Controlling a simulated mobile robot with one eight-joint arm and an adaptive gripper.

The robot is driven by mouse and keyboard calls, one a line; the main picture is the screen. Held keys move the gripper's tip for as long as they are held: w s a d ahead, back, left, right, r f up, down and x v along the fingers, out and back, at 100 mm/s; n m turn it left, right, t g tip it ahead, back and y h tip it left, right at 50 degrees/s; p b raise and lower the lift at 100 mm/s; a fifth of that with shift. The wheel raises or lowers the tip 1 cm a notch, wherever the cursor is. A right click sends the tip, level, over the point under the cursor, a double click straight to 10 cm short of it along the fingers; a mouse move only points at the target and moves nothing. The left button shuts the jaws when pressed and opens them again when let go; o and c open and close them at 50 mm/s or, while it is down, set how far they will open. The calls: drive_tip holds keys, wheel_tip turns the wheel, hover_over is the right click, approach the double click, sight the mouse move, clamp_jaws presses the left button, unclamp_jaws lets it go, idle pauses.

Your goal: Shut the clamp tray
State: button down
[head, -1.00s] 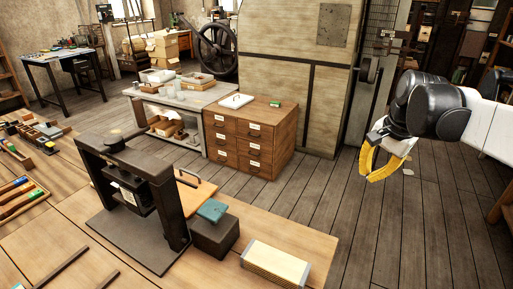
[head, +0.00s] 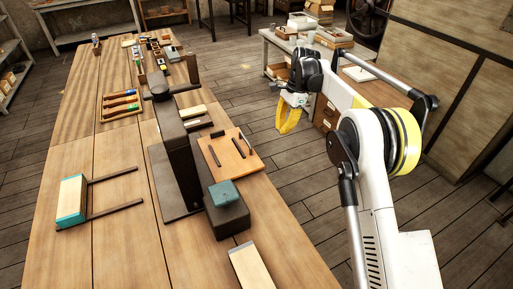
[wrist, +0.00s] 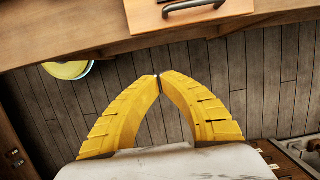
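The clamp tray looks to be the orange-brown wooden board (head: 234,163) sticking out from the right side of the dark press (head: 180,160). It carries dark bars, and a dark handle is near its outer edge. In the wrist view, a wooden board (wrist: 150,17) with a dark curved handle (wrist: 195,8) is at the top, beyond the fingertips. My gripper (head: 286,127) is over the floor right of the bench, apart from the tray. In the wrist view, its yellow fingertips (wrist: 160,77) meet with nothing seen between them. The press hides the tray's inner end.
A dark block with a teal top (head: 224,193) stands in front of the tray. A pale block (head: 250,265) lies nearer on the bench (head: 110,240). A teal-ended block with two bars (head: 73,200) lies left. A drawer cabinet (head: 372,90) stands behind my arm. Floor separates bench and cabinet.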

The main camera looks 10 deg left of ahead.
sight(220, 170)
drive_tip(key=s+a+f+b, duration=0.4)
drive_tip(key=a+f+b, duration=0.1)
drive_tip(key=f, duration=0.4)
drive_tip(key=shift+a+f, duration=0.15)
drive_tip(key=shift+f, duration=0.2)
drive_tip(key=s+a, duration=0.3)
drive_tip(key=a, duration=0.1)
drive_tip(key=s+a+p, duration=0.1)
drive_tip(key=s+a, duration=0.3)
drive_tip(key=a, duration=0.1)
drive_tip(key=s+a, duration=0.3)
drive_tip(key=a, duration=0.2)
drive_tip(key=shift+s+a, duration=0.15)
drive_tip(key=shift+s, duration=0.25)
